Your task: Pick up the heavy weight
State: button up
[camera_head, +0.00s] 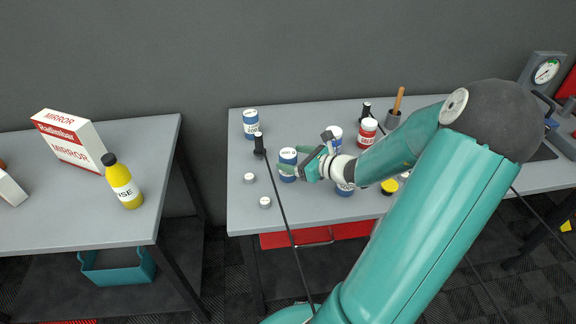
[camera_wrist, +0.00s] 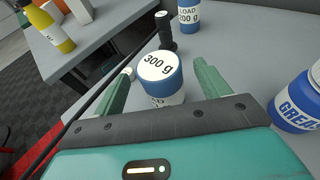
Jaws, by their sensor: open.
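The heavy weight, a blue can with a white top marked 300 g (camera_wrist: 160,70), stands upright on the grey table. It also shows in the head view (camera_head: 288,156), near the table's left part. My gripper (camera_wrist: 163,85) is open, with one green finger on each side of the can. I cannot tell whether the fingers touch it. In the head view my gripper (camera_head: 292,164) reaches the can from the right. A similar can marked LOAD 200 g (camera_wrist: 189,14) stands farther back, seen also in the head view (camera_head: 250,124).
Small white pieces (camera_head: 249,178) lie nearby. A blue lettered can (camera_wrist: 298,103) and a red can (camera_head: 367,132) stand to the right. A yellow bottle (camera_head: 122,182) is on the left table.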

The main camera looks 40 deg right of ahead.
aim_at(284, 154)
jog(key=x, duration=0.4)
jog(key=shift+w, duration=0.15)
jog(key=c, duration=1.3)
jog(key=shift+o, duration=0.2)
jog(key=shift+r, duration=0.1)
